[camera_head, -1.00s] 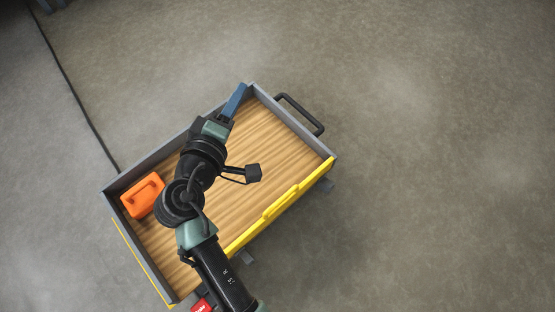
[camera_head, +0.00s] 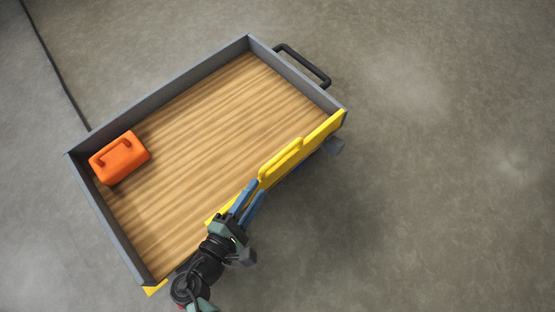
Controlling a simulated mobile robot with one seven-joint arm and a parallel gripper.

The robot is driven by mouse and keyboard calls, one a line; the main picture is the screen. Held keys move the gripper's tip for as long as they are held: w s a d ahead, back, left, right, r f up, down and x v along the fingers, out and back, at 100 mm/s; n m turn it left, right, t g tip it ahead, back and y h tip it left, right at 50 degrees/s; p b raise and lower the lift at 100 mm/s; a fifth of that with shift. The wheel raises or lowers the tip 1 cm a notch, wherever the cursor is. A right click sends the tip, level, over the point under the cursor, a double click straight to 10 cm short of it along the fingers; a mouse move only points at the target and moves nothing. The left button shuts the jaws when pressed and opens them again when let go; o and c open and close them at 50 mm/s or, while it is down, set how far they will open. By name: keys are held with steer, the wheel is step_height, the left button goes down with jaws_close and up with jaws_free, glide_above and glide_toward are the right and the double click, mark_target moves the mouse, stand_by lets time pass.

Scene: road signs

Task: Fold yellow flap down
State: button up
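The yellow flap (camera_head: 322,133) runs along the near right side of a grey-walled cart with a wooden floor. It stands up along that edge, with a raised grip piece (camera_head: 280,161) near its middle. My gripper (camera_head: 256,192) is at the flap's edge, just left of and below the grip piece. Its two blue fingers are a little apart, with a narrow gap between them. I cannot tell whether they touch the flap or have its edge between them. My gripper hides part of the flap's lower left stretch.
An orange case (camera_head: 120,157) sits in the cart's left corner. The cart's wooden floor (camera_head: 215,120) is otherwise bare. A black handle (camera_head: 305,65) sticks out at the upper right end. The concrete floor on the right is clear, and a dark cable lies at the upper left.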

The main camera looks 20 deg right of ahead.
mark_target(275, 163)
steer(key=b+x, duration=0.4)
steer(key=x, duration=0.6)
steer(key=shift+f+b, duration=0.1)
steer(key=shift+b, duration=0.2)
steer(key=shift+x, duration=0.75)
steer(key=shift+c, duration=0.2)
jaws_close()
